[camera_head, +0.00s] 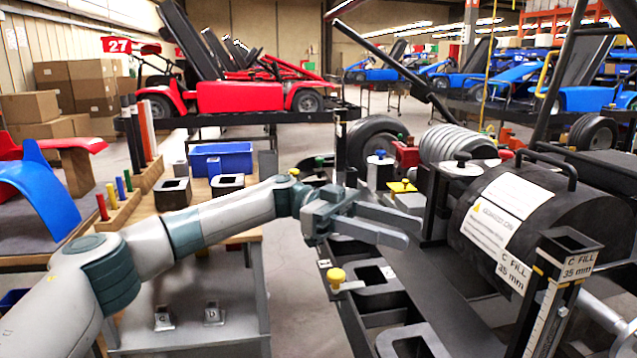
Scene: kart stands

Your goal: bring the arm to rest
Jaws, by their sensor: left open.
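My left arm comes in from the lower left and reaches across to the middle of the view. My left gripper (400,228) is at its end, with the two grey fingers apart and nothing between them. It is above the black kart stand frame (440,285), with its fingertips to the left of the black cylinder (535,210) with white labels. I cannot tell whether the fingers touch anything. My right gripper is not in view.
A yellow-topped knob (336,277) stands below the gripper. A blue bin (222,157) and black blocks stand on the workbench at left. A "C FILL 35 mm" gauge post (556,290) rises at lower right. A wheel (374,141) and coil spring (455,146) are behind the gripper.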

